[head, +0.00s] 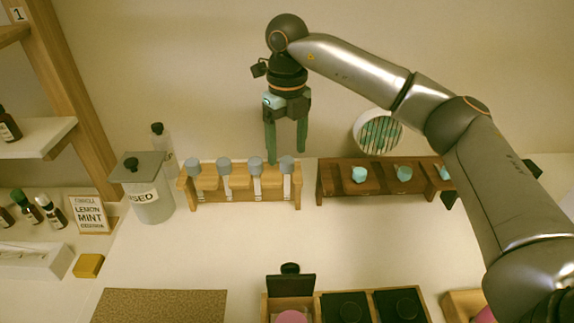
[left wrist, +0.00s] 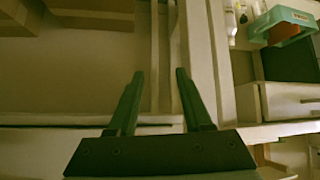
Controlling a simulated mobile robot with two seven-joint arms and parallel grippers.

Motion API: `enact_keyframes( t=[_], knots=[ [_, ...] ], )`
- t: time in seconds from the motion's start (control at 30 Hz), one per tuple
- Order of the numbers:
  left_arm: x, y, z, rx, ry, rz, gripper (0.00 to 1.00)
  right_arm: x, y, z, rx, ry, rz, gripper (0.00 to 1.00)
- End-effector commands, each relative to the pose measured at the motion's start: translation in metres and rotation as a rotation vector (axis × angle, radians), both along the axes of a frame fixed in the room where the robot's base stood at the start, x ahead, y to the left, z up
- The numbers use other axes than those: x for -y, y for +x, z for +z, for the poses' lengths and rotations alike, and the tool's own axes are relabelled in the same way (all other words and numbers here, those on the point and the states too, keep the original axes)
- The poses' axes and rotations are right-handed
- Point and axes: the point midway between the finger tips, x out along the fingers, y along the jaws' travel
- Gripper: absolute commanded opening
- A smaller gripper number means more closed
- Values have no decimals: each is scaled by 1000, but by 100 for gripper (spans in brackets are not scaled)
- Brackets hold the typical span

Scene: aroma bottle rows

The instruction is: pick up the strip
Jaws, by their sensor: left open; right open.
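A round white holder (head: 361,136) stands behind the dark wooden rack in the head view. Several thin green-and-pale strips (head: 381,136) show in it; I cannot tell which single strip is meant. My right gripper (head: 287,152) points down, open, with nothing visible between its fingers. It is left of the holder, over the right end of the light wooden rack (head: 240,204), close to a grey cap (head: 286,164); I cannot tell if they touch. My left gripper (left wrist: 160,76) is open and empty in the left wrist view. No strip is recognisable there.
The dark rack (head: 334,191) carries teal-capped items. A grey lidded jar (head: 150,200) stands left of the light rack. A cork mat (head: 160,306) and a box with dark compartments (head: 330,296) lie at the front. The middle of the table is clear.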

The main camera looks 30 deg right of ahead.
Motion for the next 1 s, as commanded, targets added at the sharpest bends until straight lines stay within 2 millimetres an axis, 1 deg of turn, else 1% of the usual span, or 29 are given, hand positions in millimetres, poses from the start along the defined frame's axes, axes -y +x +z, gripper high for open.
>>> enact_keyframes(
  t=[0.03, 0.1, 0.2, 0.43, 0.47, 1.0],
  knots=[
    [0, 0, 2, 1, 0, 0, 50, 1, -1, -8, -4, -2, 1, 74],
    [0, 0, 3, 1, 0, 0, 50, 1, -1, -17, -3, -1, 0, 74],
    [0, 0, 3, 1, 0, 0, 50, 1, -1, -24, 0, 0, 0, 74],
    [0, 1, 3, 2, 0, 0, 50, 1, -1, -25, 1, -1, 0, 74],
    [0, 1, 3, 2, 0, 0, 50, 1, -1, -25, 1, 0, 0, 72],
    [0, 2, 3, 4, -1, 0, 50, 0, -1, -25, 1, 0, 1, 11]
  ],
)
